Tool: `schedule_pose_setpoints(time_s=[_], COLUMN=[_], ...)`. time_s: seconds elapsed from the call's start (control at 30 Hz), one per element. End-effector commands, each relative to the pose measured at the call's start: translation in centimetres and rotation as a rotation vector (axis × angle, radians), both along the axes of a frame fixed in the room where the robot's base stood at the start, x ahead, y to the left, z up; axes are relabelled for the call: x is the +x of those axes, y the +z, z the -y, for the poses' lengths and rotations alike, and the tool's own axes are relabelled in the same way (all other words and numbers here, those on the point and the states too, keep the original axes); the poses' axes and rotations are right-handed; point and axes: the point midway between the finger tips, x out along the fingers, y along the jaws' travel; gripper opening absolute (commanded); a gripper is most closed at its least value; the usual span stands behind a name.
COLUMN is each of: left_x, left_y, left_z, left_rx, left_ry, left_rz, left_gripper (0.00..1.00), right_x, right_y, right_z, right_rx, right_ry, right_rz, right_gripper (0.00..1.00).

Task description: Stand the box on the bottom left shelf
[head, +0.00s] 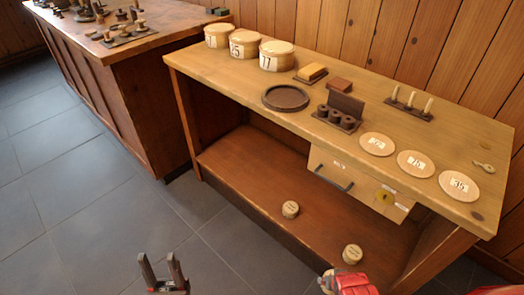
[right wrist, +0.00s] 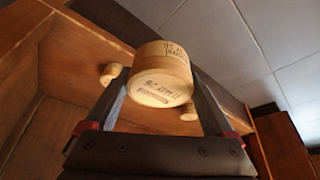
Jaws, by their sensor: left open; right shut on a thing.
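My right gripper (right wrist: 161,82) is shut on a small round pale wooden box (right wrist: 163,78), with one finger on each side; dark writing shows on its wall and end face. The bottom shelf (head: 240,167) is a long reddish-brown board under the workbench. Two similar small round boxes stand on it, one near the middle (head: 290,210) and one farther right (head: 352,254). My left gripper (head: 159,260) is open and empty above the floor.
The left part of the bottom shelf is bare. A drawer (head: 355,184) hangs under the bench top (head: 230,70). On top stand large numbered round boxes (head: 276,55), a dark tray (head: 285,98) and numbered discs (head: 416,163). Another cabinet (head: 110,90) stands at the left.

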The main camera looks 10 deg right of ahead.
Motion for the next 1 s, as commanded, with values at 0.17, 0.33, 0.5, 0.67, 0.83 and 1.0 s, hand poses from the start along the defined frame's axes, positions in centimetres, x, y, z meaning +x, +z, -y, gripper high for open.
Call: schedule_pose_setpoints(time_s=[0.17, 0.33, 0.5, 0.67, 0.83, 1.0], left_x=[0.0, 0.0, 0.0, 0.0, 0.0, 0.0], left_y=[3.8, 8.7, 14.2, 18.4, 20.9, 21.5], left_z=[0.0, 0.0, 0.0, 0.0, 0.0, 0.0], left_rx=[0.000, 0.000, 0.000, 0.000, 0.000, 0.000], left_ry=[0.000, 0.000, 0.000, 0.000, 0.000, 0.000], left_rz=[0.000, 0.000, 0.000, 0.000, 0.000, 0.000], left_gripper=[0.50, 0.50, 0.50, 0.50, 0.50, 0.50], right_x=[3.3, 7.2, 10.1, 11.4, 11.6, 11.5], right_y=[6.7, 15.9, 26.4, 34.7, 39.7, 41.2], right_z=[-1.2, -3.4, -6.4, -8.6, -9.9, -10.3], right_rx=[-0.005, -0.007, -0.007, -0.005, -0.002, -0.002], right_ry=[0.037, 0.092, 0.158, 0.206, 0.230, 0.237], right_rz=[0.006, 0.010, 0.009, 0.006, 0.004, -0.001], right_gripper=[0.34, 0.34, 0.34, 0.34, 0.34, 0.34])
